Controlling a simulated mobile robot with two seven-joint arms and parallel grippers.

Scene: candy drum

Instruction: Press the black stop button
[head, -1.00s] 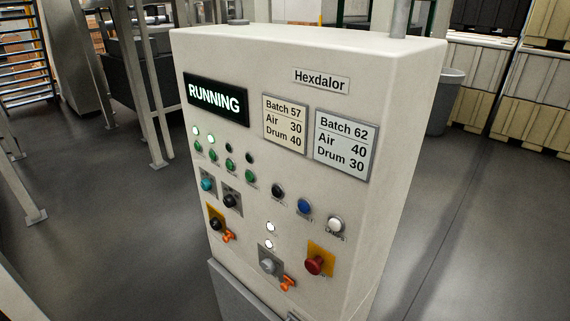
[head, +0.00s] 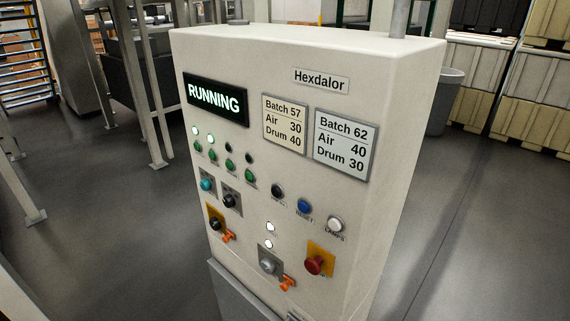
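The black button (head: 277,190) sits on the front of the white control cabinet (head: 290,135), at the left end of a slanting row. Its label is too small to read surely. The blue button (head: 304,205) and the white button (head: 335,223), labelled LAMPS, are to its right. A display (head: 215,98) on the cabinet reads RUNNING. Neither of my grippers is in view, and nothing touches the black button.
A red mushroom button (head: 314,264) on a yellow plate is below the row. Dark knobs (head: 231,200) and orange tags (head: 288,283) are on the same face. A grey bin (head: 445,100) and stacked crates (head: 500,115) stand behind right. The floor right of the cabinet is clear.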

